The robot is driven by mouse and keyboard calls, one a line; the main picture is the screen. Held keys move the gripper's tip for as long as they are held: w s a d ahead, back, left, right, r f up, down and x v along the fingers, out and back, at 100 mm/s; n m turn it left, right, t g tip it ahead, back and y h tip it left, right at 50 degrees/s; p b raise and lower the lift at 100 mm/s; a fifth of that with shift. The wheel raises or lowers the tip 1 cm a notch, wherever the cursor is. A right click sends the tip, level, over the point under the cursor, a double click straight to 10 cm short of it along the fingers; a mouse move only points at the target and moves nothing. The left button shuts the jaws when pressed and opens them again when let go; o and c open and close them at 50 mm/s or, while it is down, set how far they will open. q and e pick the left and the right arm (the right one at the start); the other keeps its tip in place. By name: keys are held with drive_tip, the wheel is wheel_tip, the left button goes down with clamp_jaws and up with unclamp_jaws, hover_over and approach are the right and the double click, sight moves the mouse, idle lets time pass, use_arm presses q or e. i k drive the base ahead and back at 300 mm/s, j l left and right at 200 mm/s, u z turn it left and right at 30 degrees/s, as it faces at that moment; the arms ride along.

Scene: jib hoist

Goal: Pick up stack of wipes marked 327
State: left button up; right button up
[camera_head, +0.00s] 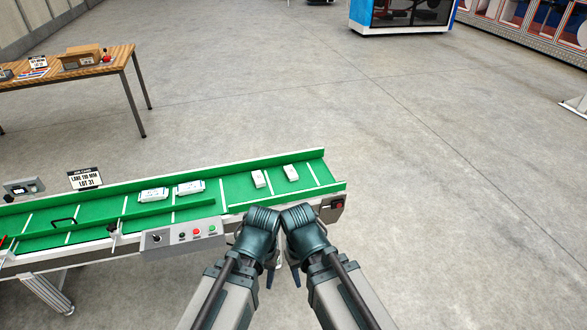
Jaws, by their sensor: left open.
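Several white packs that look like stacks of wipes lie on the green conveyor belt (238,190). Two wider packs, the left one (153,194) and its neighbour (190,187), lie close together mid-belt. Two smaller packs, one (259,179) and another (290,173), lie towards the right end. Their markings are too small to read, so I cannot tell which is 327. My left gripper (269,273) is open, in front of the conveyor's right part, apart from the packs. My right gripper (295,273) is close beside it; its fingers are mostly hidden by its own body.
The conveyor has raised side rails, a control box (183,236) with buttons on its front side, and a sign (85,178) reading LOT 31 behind it. A wooden table (75,67) with boxes stands at the back left. The floor right of the conveyor is clear.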

sight(291, 172)
drive_tip(key=i+l, duration=0.3)
drive_tip(key=l, duration=0.15)
drive_tip(key=i+l+u, duration=0.15)
drive_tip(key=i+l, duration=0.4)
drive_tip(key=l, duration=0.35)
drive_tip(key=i+l+u, duration=0.15)
drive_tip(key=l, duration=0.3)
drive_tip(key=i+l, duration=0.35)
drive_tip(key=l, duration=0.15)
drive_tip(key=i+l+u, duration=0.15)
drive_tip(key=l, duration=0.35)
drive_tip(key=i+l, duration=0.3)
drive_tip(key=l, duration=0.25)
drive_tip(key=i+l+u, duration=0.15)
drive_tip(key=l, duration=0.35)
drive_tip(key=i, duration=0.1)
